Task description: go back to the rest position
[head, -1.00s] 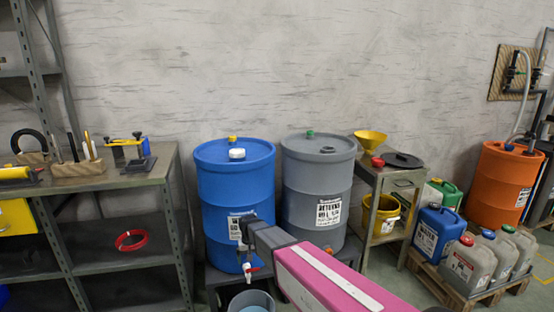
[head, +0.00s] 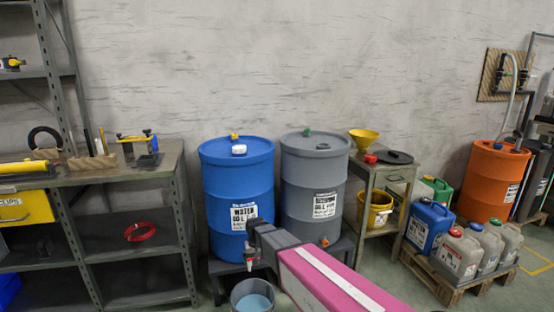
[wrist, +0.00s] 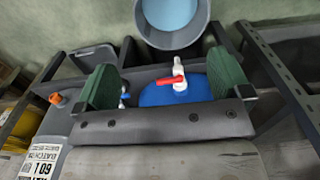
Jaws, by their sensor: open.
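My gripper (head: 253,232) is open and empty at the end of my pink arm. In the head view it is in front of the blue drum (head: 236,185), overlapping the lower right of its label. In the wrist view the green fingers of my gripper (wrist: 165,82) stand wide apart. A white tap with a red handle (wrist: 172,82) shows between them on the blue drum (wrist: 200,92), apart from both fingers. In the head view the tap is partly hidden by my gripper.
A grey bucket (head: 236,293) with pale blue liquid stands below the tap. A grey drum (head: 310,175) stands right of the blue one. Metal shelves (head: 95,180) are at the left, a small side table (head: 368,172) and canisters (head: 460,252) at the right.

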